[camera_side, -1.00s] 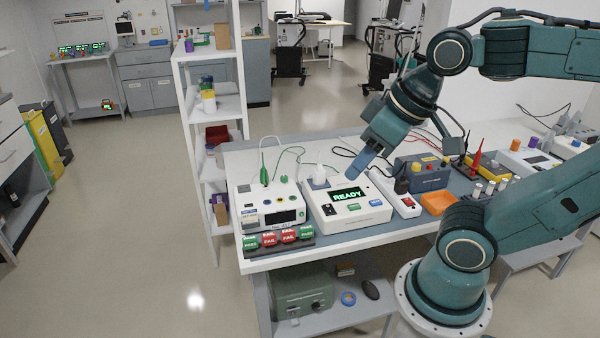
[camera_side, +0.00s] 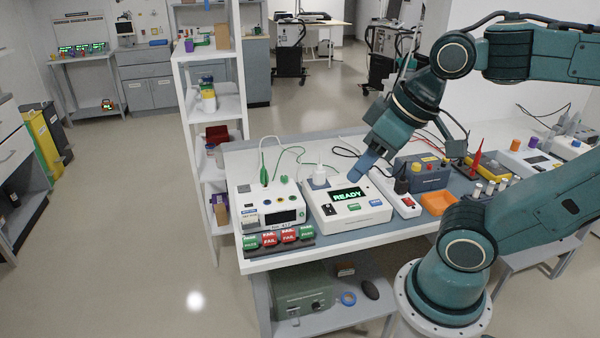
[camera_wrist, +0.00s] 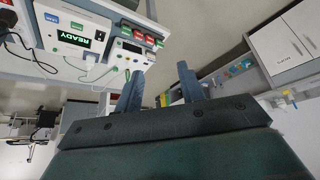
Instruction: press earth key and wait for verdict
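The white tester (camera_side: 327,212) stands on the bench, its dark display (camera_side: 347,195) reading READY in green. The tester also shows at upper left in the wrist view (camera_wrist: 62,45). My gripper (camera_side: 356,180) points down just behind and above the tester's display end, seemingly apart from the keys. In the wrist view my gripper (camera_wrist: 158,82) has its two fingers apart with nothing between them.
A second white device (camera_side: 262,205) with a green lead is left of the tester. Green and red PASS and FAIL blocks (camera_side: 278,237) lie before it. A power strip (camera_side: 405,204), orange tray (camera_side: 438,203) and blue-grey box (camera_side: 425,176) are to the right.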

